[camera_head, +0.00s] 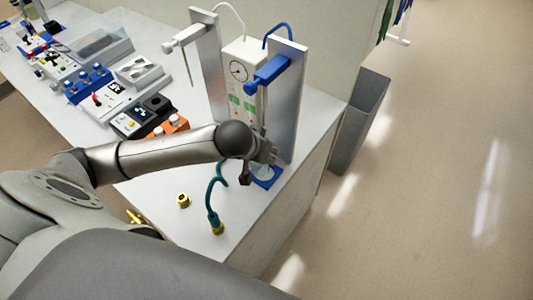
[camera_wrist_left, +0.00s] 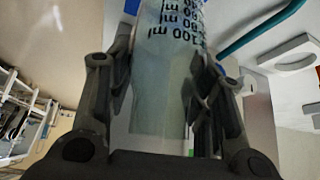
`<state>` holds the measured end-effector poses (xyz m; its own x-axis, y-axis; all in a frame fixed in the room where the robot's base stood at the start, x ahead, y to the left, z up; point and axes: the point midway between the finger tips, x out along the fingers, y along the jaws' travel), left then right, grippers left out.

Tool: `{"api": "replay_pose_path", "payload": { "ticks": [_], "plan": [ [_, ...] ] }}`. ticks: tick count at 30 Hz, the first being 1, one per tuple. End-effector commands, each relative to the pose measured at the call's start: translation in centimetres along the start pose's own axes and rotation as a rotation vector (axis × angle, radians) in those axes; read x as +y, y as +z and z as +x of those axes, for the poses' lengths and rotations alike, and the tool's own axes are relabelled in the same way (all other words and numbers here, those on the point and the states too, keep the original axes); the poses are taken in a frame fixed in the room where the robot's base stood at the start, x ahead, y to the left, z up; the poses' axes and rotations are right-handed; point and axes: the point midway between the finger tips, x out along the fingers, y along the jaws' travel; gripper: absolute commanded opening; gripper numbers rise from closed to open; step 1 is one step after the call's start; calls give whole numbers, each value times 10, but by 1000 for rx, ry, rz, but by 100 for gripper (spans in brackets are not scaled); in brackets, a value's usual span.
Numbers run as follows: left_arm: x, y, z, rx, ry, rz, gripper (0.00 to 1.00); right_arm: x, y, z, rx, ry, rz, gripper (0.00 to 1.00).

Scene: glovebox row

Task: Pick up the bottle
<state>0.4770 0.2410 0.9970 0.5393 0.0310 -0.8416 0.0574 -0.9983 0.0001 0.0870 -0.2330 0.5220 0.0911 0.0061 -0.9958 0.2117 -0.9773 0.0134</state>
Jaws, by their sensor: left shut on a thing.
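The bottle (camera_wrist_left: 165,95) is clear, with black graduation marks and numbers, and fills the middle of the left wrist view. My left gripper (camera_wrist_left: 163,72) is shut on it, with a finger on each side. In the head view my left gripper (camera_head: 258,173) is at the foot of the metal stand with the blue dispensing head (camera_head: 267,72), near the right end of the bench. The bottle is mostly hidden there by the gripper, above a blue base (camera_head: 268,177). I cannot tell whether the bottle touches the base. My right gripper is not in view.
A second stand with a white head (camera_head: 188,38) and a white gauge box (camera_head: 241,75) are behind my left arm. A teal hose (camera_head: 213,200) and a brass fitting (camera_head: 183,201) are in front. A grey bin (camera_head: 360,120) is beyond the bench's right edge. Several devices crowd the bench's left.

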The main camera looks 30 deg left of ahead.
Motion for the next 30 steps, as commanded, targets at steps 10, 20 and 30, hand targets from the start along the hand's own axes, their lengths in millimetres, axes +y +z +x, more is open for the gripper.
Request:
{"api": "replay_pose_path", "payload": {
  "ticks": [10,20,30],
  "plan": [
    [-7,8,-48,1,1,2,20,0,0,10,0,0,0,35],
    [-17,34,-86,1,-1,4,20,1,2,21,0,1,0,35],
    [-21,41,-107,-4,-1,0,20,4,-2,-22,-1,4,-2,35]
  ]
}}
